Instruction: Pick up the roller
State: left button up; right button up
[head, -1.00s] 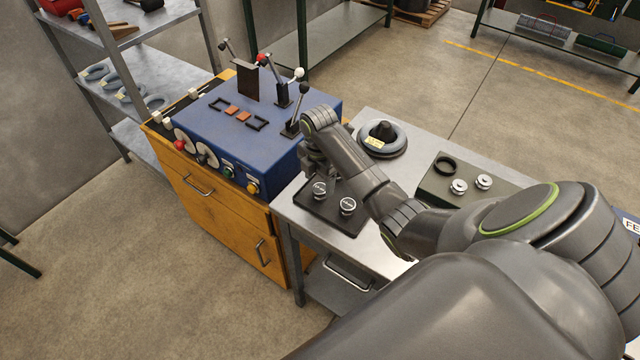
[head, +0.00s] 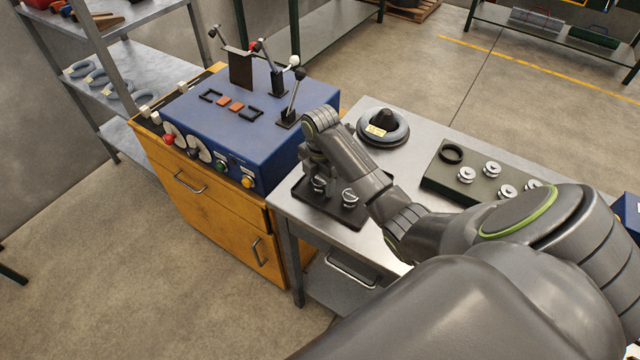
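My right gripper (head: 316,176) points down over the tray's left part. Its fingers are mostly hidden by my wrist, so I cannot tell whether it is open or touches the left roller. More silver rollers (head: 466,175) lie on a dark green tray (head: 440,180) at the right, partly hidden by my arm. My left gripper is not in view.
A black ring (head: 451,154) lies on the green tray. A grey coil with a yellow label (head: 383,128) is at the table's back. A blue control box (head: 245,125) with levers stands on a yellow cabinet (head: 200,200) to the left.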

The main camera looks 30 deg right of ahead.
jog(key=c, duration=1)
